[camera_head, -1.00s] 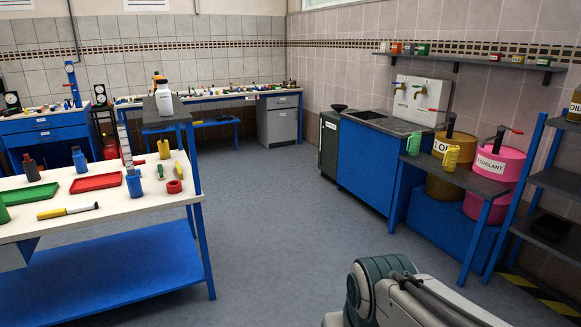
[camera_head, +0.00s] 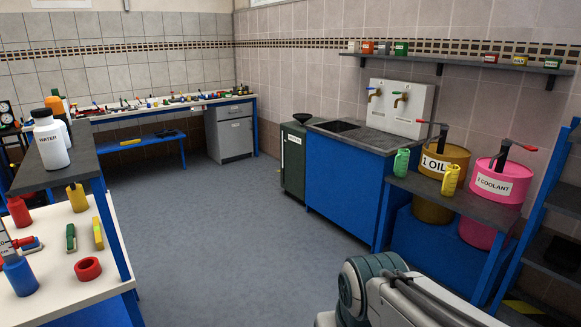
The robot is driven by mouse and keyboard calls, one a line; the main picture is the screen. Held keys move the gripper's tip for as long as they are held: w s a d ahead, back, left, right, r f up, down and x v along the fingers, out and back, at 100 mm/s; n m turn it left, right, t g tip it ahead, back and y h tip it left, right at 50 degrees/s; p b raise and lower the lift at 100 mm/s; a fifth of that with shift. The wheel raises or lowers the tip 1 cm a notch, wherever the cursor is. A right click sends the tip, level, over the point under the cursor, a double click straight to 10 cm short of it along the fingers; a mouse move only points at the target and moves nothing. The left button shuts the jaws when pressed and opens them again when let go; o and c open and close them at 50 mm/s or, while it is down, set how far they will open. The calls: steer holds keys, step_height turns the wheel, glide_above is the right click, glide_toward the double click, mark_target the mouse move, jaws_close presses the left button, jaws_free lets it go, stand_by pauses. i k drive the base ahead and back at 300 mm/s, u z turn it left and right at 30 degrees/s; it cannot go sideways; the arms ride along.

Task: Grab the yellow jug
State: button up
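Another yellow container (camera_head: 77,197) stands on the white workbench at the left. Part of my arm shows at the bottom, right of centre. My gripper is out of the picture.
The oil drum (camera_head: 443,165) and pink coolant drum (camera_head: 498,184) stand behind the jugs. A blue sink cabinet (camera_head: 340,185) is left of them. A blue rack (camera_head: 545,190) stands at the right edge. The grey floor (camera_head: 225,235) in the middle is clear.

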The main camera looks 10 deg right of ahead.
mark_target(450, 179)
steer(key=z, duration=0.8)
steer(key=i, duration=1.6)
steer(key=z, duration=0.65)
steer(key=i, duration=2.3)
